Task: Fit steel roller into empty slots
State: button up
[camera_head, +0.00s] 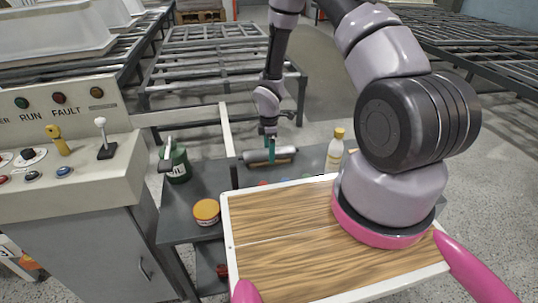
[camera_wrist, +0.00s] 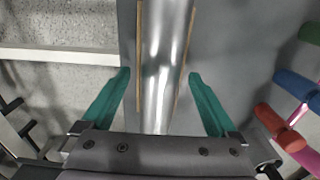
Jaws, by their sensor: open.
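The steel roller (camera_head: 285,152) is a shiny silver cylinder lying sideways on the grey workbench, with wood-coloured edging along it. In the wrist view the roller (camera_wrist: 165,50) runs lengthwise up the picture between the two teal fingers. My gripper (camera_head: 270,150) points down over the roller. In the wrist view my gripper (camera_wrist: 159,74) is open, with one finger on each side and a visible gap to the roller. The roller's near end is hidden by the gripper body. I cannot pick out the empty slots for certain; dark frames (camera_head: 225,65) with several bars stand behind.
A green bottle (camera_head: 178,165), an orange-lidded jar (camera_head: 206,211) and a pale bottle (camera_head: 335,150) stand on the grey workbench (camera_head: 185,220). A control cabinet (camera_head: 75,150) with levers stands left. Red (camera_wrist: 269,118) and blue (camera_wrist: 296,87) handles lie right of the gripper. White tubs (camera_head: 50,35) sit back left.

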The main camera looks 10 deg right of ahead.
grip_shut()
